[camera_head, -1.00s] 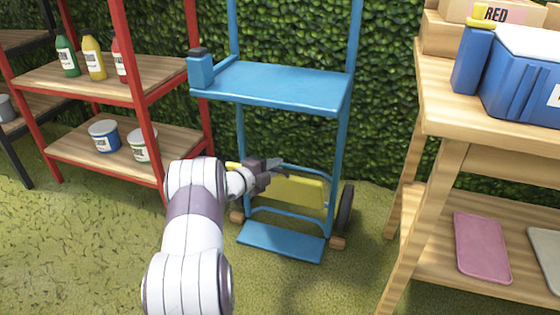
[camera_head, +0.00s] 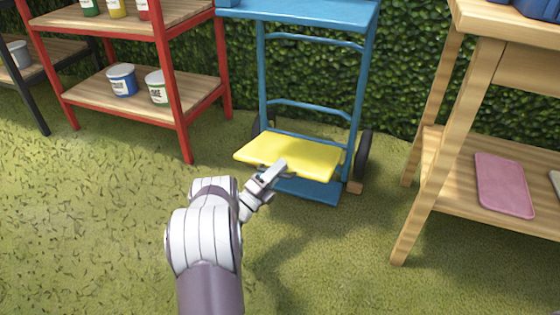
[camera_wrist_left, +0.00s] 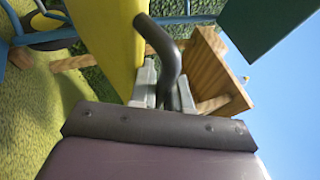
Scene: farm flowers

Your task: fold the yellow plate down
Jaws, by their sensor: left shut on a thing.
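The yellow plate (camera_head: 290,150) lies about level across the lower part of the blue hand truck (camera_head: 322,104), above the blue foot plate (camera_head: 312,190). My left gripper (camera_head: 278,172) is at the plate's front edge. In the left wrist view, the gripper (camera_wrist_left: 168,78) is shut on a dark bent handle (camera_wrist_left: 158,38) beside the yellow plate (camera_wrist_left: 112,40). Where the handle joins the plate is not clear. My right gripper is not in view.
A red-framed shelf (camera_head: 185,88) with paint pots stands at the left. A wooden table (camera_head: 450,130) with a pink board (camera_head: 502,185) on its lower shelf stands at the right. The grass in front is clear.

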